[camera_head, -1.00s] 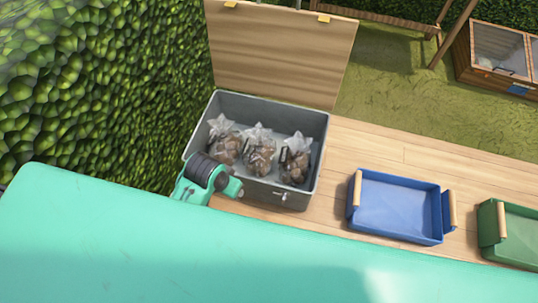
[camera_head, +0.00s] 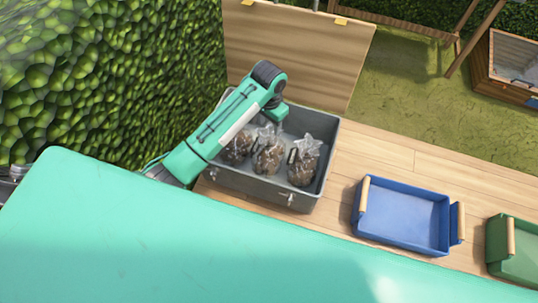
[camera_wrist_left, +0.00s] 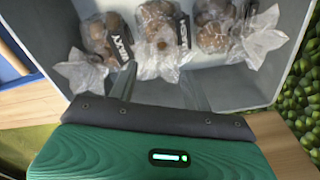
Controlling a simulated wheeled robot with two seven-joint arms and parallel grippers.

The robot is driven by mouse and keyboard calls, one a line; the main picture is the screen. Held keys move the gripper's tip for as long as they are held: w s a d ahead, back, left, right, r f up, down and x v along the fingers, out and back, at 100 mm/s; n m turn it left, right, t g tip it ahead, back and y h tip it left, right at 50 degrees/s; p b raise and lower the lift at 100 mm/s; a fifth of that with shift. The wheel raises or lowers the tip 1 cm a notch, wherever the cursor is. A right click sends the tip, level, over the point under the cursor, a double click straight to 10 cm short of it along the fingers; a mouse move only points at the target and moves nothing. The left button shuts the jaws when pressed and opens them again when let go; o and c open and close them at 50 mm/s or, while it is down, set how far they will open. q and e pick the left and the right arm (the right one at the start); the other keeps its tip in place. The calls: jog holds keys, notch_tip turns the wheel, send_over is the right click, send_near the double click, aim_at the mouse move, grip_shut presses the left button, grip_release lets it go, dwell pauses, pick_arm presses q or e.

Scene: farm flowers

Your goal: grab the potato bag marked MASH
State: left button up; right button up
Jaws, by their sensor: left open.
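Three clear bags of brown potatoes lie side by side in a grey box (camera_head: 255,184) with its lid raised. They are the left bag (camera_head: 237,148), middle bag (camera_head: 268,156) and right bag (camera_head: 304,163) in the head view. The left wrist view reverses this order. There, the left bag's (camera_wrist_left: 100,38) dark label seems to end in "XY". The middle bag's (camera_wrist_left: 157,28) and right bag's (camera_wrist_left: 214,30) labels are too blurred to read surely. My left gripper (camera_wrist_left: 160,86) is open and empty, above the box, its fingers near the bags' gathered tops. My right gripper is out of view.
The raised lid (camera_head: 295,50) stands behind the box. A leafy hedge (camera_head: 110,80) rises close on the left. A blue tray (camera_head: 405,218) and a green tray (camera_head: 515,250) sit right of the box on the wooden table (camera_head: 400,155), with bare planks between.

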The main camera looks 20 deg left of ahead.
aim_at(269, 144)
pick_arm(q)
jog(key=shift+w, duration=0.25)
jog(key=shift+f, duration=0.3)
notch_tip(269, 144, down, 8)
jog(key=shift+r+p, duration=0.2)
jog(key=shift+p, duration=0.4)
notch_tip(269, 144, down, 4)
jog(key=shift+s+a+f+p, duration=0.1)
jog(key=shift+f+p, duration=0.15)
jog(key=shift+p, duration=0.45)
jog(key=shift+f, duration=0.4)
grip_shut()
